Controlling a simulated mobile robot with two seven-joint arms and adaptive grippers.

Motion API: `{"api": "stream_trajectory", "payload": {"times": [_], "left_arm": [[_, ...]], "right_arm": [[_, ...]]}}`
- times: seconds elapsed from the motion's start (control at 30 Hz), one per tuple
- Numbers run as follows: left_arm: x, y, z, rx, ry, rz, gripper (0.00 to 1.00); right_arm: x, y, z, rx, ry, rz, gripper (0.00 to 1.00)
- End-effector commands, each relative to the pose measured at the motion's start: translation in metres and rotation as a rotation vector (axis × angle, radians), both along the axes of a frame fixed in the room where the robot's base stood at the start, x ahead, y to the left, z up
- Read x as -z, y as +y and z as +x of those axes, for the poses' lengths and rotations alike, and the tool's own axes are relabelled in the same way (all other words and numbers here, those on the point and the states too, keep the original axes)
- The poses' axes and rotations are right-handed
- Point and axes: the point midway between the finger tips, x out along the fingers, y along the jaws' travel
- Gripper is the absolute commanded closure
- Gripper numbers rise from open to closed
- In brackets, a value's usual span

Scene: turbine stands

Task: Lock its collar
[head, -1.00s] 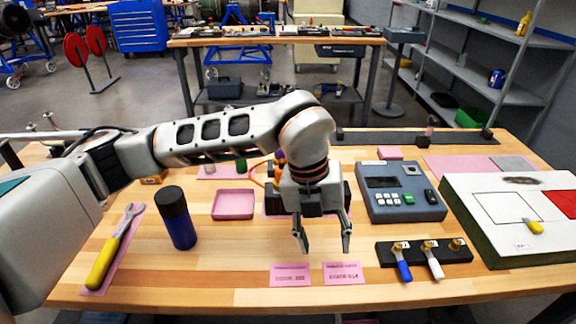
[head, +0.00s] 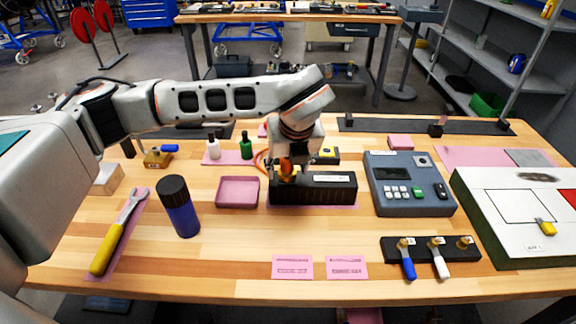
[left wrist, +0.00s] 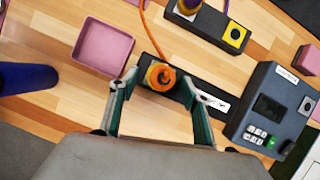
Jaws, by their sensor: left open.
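An orange ring-shaped collar (left wrist: 160,76) with an orange cable sits at the left end of a long black block (head: 325,190). In the head view the collar (head: 287,170) is partly hidden by my left gripper. My left gripper (left wrist: 159,82) is open, with its green-sided fingers on either side of the collar. The fingers look apart from it, but contact cannot be told. The black block also shows in the left wrist view (left wrist: 210,97), partly behind a finger. My right gripper is not in view.
A pink tray (head: 238,191) and a blue bottle (head: 178,210) stand left of the block. A grey keypad box (head: 408,183) stands close on its right. A second black box with a yellow button (left wrist: 235,36) lies behind.

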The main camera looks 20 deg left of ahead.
Motion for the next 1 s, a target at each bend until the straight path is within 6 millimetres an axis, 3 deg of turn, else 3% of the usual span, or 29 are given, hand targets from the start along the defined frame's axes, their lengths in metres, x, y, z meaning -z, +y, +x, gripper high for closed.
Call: {"api": "stream_trajectory", "payload": {"times": [0.37,0.5,0.53,1.0], "left_arm": [[0.0066,0.0014,0.0023,0.000,0.000,0.000,0.53],[0.0065,0.0014,0.0022,0.000,0.000,0.000,0.89],[0.0065,0.0014,0.0022,0.000,0.000,0.000,0.91],[0.0087,0.0027,0.0021,0.084,-0.001,0.000,0.91]], "right_arm": [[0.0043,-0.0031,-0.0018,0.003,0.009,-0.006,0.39],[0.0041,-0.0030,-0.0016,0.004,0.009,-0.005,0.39],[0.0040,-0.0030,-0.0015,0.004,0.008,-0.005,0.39],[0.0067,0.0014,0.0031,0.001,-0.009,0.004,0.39]]}}
